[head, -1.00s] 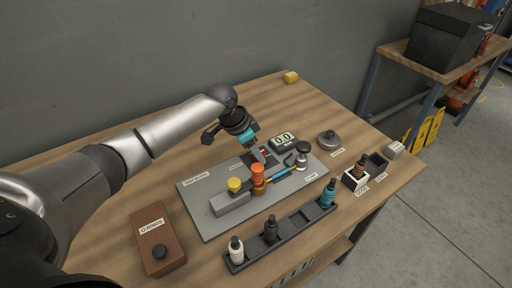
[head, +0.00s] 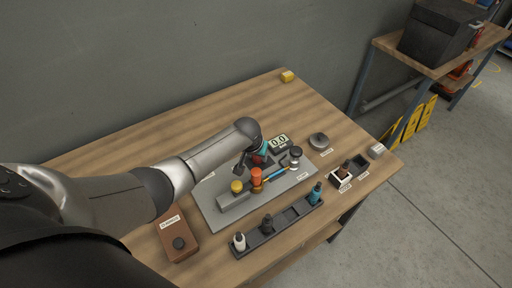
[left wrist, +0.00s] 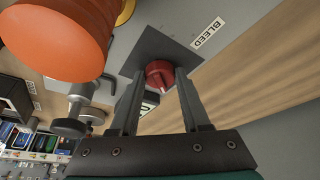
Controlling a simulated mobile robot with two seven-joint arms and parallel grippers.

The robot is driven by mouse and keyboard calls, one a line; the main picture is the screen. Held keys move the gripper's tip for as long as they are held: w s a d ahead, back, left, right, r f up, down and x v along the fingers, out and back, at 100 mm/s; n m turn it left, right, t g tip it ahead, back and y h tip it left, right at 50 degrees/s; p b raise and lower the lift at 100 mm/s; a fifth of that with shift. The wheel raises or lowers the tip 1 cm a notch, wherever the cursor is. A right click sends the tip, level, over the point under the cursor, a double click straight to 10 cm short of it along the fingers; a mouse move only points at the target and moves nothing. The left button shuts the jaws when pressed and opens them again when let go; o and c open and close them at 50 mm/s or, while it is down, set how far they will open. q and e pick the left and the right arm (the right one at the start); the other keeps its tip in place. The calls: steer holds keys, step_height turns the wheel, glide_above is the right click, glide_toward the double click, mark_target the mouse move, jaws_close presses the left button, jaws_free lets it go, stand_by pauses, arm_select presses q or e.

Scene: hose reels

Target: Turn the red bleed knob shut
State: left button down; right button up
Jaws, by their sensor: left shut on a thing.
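The red bleed knob (left wrist: 159,74) sits on a dark square plate (left wrist: 150,44) beside a label reading BLEED (left wrist: 207,33). In the left wrist view my left gripper (left wrist: 161,82) has one finger on each side of the knob and is shut on it. In the head view my left gripper (head: 259,160) is down at the back of the grey panel (head: 215,213), and it mostly hides the knob. The gauge (head: 280,143) behind it reads 0.0. My right gripper is not in view.
An orange knob (head: 256,177) and a yellow knob (head: 237,187) stand close in front of my left gripper. A black tray with bottles (head: 290,216) lies along the front. A brown box (head: 178,238) is at the left. The table's back left is clear.

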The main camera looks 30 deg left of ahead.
arm_select(q)
steer(key=shift+d+r+n+y+p, duration=0.15)
steer(key=shift+n+p, duration=0.1)
steer(key=shift+n, duration=0.25)
steer(key=shift+d+n+y+p, duration=0.15)
steer(key=shift+n+p, duration=0.1)
steer(key=shift+n, duration=0.25)
steer(key=shift+w+n+y, duration=0.1)
steer(key=shift+n+y, duration=0.3)
steer(key=shift+n, duration=0.5)
steer(key=shift+n+g+y, duration=0.4)
steer(key=shift+n+g, duration=0.1)
steer(key=shift+n, duration=0.6)
steer(key=shift+w+n+y, duration=0.1)
steer(key=shift+n+y, duration=0.2)
steer(key=shift+n, duration=0.6)
steer(key=shift+c, duration=1.9)
jaws_free()
